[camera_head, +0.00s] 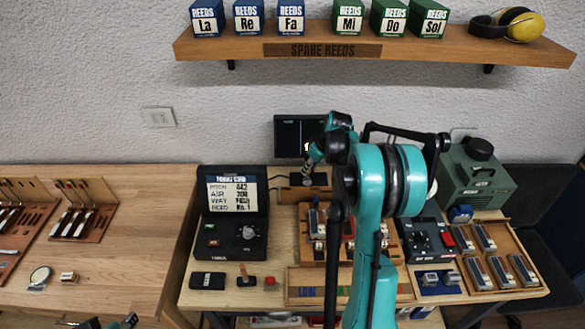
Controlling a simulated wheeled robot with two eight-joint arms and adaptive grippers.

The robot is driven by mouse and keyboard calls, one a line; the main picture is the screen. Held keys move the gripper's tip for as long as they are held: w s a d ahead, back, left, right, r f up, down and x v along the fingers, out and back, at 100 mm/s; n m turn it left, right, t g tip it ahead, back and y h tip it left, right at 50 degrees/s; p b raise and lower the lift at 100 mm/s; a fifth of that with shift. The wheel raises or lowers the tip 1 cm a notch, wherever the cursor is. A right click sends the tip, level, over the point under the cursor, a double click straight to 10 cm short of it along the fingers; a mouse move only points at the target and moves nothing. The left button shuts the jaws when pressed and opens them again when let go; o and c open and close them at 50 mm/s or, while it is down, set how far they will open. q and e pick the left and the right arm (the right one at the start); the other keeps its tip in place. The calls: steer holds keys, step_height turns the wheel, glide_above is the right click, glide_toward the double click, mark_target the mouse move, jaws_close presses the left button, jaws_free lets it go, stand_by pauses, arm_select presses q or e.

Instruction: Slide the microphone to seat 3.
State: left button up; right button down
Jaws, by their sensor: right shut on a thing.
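My right arm rises through the middle of the view. Its gripper (311,163) is shut in front of the small dark screen (290,140) at the back of the workbench. It appears shut on the microphone (308,180), a small dark piece at the wooden rail (287,194) below the screen. The arm hides the right part of the rail, and no seat numbers can be read. My left gripper (110,323) only just shows at the bottom left edge, away from the microphone; its jaws are too cut off to judge.
A black tuning unit (236,225) stands left of the rail. Reed trays (490,262), a dark control box (428,236) and a green machine (474,176) stand right. A shelf (400,46) with reed boxes hangs above. The left wooden table (120,262) has bare room.

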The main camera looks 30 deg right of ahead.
steer(key=s+d, duration=0.6)
steer(key=d, duration=0.4)
steer(key=s+d, duration=0.6)
steer(key=d, duration=0.4)
steer(key=shift+s+d, duration=0.35)
steer(key=c, duration=1.7)
jaws_free()
steer(key=o, duration=0.3)
steer(key=shift+d, duration=0.1)
steer(key=shift+o, duration=0.2)
steer(key=shift+s, duration=0.1)
